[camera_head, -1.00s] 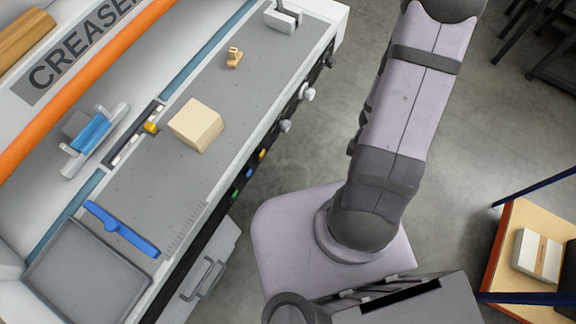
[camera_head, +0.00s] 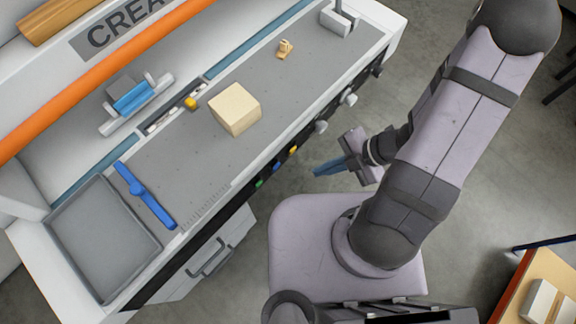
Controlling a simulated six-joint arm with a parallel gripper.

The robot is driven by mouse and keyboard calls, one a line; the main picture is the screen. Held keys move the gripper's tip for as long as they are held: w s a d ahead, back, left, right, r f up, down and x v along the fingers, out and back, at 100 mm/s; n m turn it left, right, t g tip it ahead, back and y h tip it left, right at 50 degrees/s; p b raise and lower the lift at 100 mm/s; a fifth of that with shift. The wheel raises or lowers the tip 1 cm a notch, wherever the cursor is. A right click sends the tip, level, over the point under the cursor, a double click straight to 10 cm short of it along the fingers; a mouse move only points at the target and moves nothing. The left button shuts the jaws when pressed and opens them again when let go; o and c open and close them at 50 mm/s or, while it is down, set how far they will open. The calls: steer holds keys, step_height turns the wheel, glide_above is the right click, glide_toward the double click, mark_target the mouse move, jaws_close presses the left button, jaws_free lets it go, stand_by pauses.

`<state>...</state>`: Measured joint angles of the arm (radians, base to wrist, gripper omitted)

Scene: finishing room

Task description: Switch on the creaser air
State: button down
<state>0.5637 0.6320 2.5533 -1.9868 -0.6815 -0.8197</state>
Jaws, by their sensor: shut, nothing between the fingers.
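The creaser (camera_head: 120,32), a white machine with an orange bar and grey bed, fills the left and upper middle of the head view. Its dark front panel carries a green button (camera_head: 259,183), a blue button (camera_head: 277,167), a yellow button (camera_head: 293,149), two pale grey knobs, one of them nearer (camera_head: 321,127), and a dark knob (camera_head: 378,70). No label readable in the frame tells which is the air control. My gripper (camera_head: 316,170), with blue fingers, is shut and empty. It points left toward the panel, to the right of the buttons and apart from them.
On the bed lie a cream block (camera_head: 235,108), a blue tool (camera_head: 146,195) and a small tan piece (camera_head: 285,49). A grey tray (camera_head: 72,218) is at lower left. A handled drawer (camera_head: 210,262) sits below the panel. An orange-edged table (camera_head: 520,285) stands at lower right. Floor between is clear.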

mark_target(276, 167)
steer(key=shift+a+f, duration=0.1)
steer(key=shift+f, duration=0.05)
steer(key=w+a+f+b, duration=0.3)
steer(key=a+f, duration=0.3)
steer(key=a, duration=0.3)
steer(key=shift+w+f+b, duration=0.2)
steer(key=shift+f+b, duration=0.1)
steer(key=shift+b, duration=0.5)
